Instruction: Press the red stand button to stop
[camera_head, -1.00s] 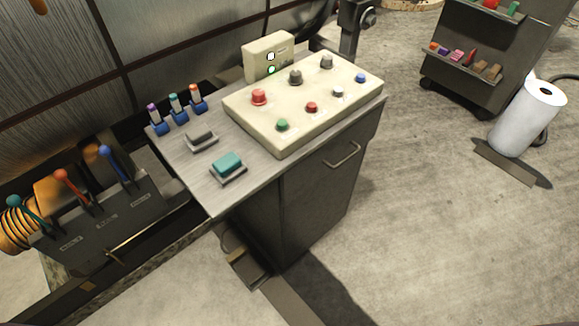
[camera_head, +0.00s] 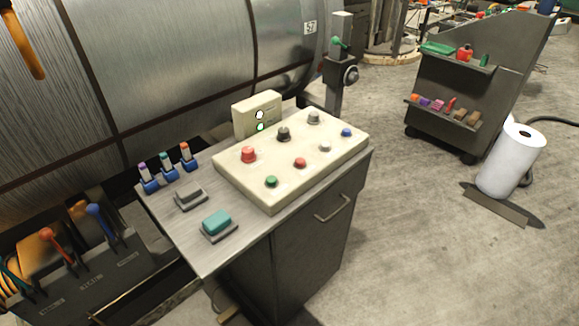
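A cream control panel (camera_head: 290,200) lies on the grey top of a dark metal stand (camera_head: 300,255) in the middle of the view. A smaller red button (camera_head: 300,162) is near the panel's middle front. A green button (camera_head: 271,182), a white button (camera_head: 324,146), a blue button (camera_head: 346,132), a black knob (camera_head: 284,134) and a grey knob (camera_head: 314,118) share the panel. Neither of my grippers shows.
A cream box (camera_head: 245,118) with white and green lights stands behind the panel. Levers (camera_head: 55,246) are at lower left. A cart (camera_head: 455,115) and white roll (camera_head: 512,163) stand right; floor between is clear.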

